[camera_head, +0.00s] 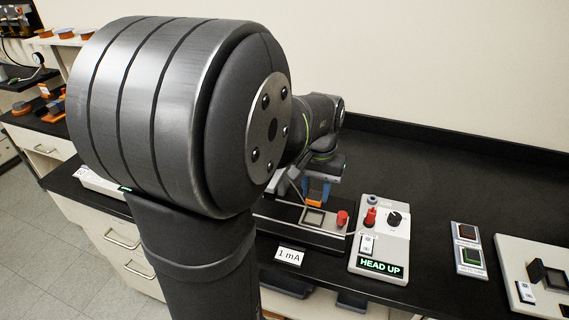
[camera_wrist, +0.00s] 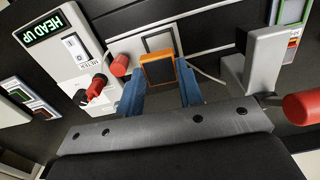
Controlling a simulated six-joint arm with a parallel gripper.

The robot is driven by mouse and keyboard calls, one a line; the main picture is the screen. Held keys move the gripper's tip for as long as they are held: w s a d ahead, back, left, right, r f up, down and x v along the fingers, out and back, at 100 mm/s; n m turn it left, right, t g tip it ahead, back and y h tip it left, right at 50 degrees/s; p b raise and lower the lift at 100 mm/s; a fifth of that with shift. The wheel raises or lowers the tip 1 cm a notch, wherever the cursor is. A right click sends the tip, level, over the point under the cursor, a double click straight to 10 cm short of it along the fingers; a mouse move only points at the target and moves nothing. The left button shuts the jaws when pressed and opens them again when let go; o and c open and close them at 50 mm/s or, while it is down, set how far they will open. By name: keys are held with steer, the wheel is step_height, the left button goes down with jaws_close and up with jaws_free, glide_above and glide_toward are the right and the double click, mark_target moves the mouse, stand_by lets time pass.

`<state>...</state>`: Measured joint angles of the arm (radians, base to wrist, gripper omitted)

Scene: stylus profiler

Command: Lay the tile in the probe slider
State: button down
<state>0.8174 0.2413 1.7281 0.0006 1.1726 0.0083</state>
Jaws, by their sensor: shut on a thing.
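The tile is a dark square with an orange rim (camera_wrist: 158,71). My gripper (camera_wrist: 157,80) is shut on it, with a blue finger on each side. In the head view the orange of the tile (camera_head: 318,200) shows below my gripper (camera_head: 318,188). In the head view the slider's frame (camera_head: 313,217) lies just below the tile. The tile overlaps the frame's near edge in the wrist view; I cannot tell the gap in height.
A red knob (camera_head: 342,218) stands right of the slider frame. Beside it is a control box (camera_head: 385,225) with a "HEAD UP" display (camera_head: 380,267). A "1 mA" sign (camera_head: 290,256) is in front. A grey upright bracket (camera_wrist: 262,65) stands close to my gripper's right.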

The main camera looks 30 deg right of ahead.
steer(key=shift+w+d+f, duration=0.25)
steer(key=shift+d+f, duration=0.1)
steer(key=shift+f, duration=0.15)
glide_above(314, 218)
steer(key=shift+f, duration=2.5)
steer(key=shift+f, duration=0.3)
steer(key=shift+f, duration=0.4)
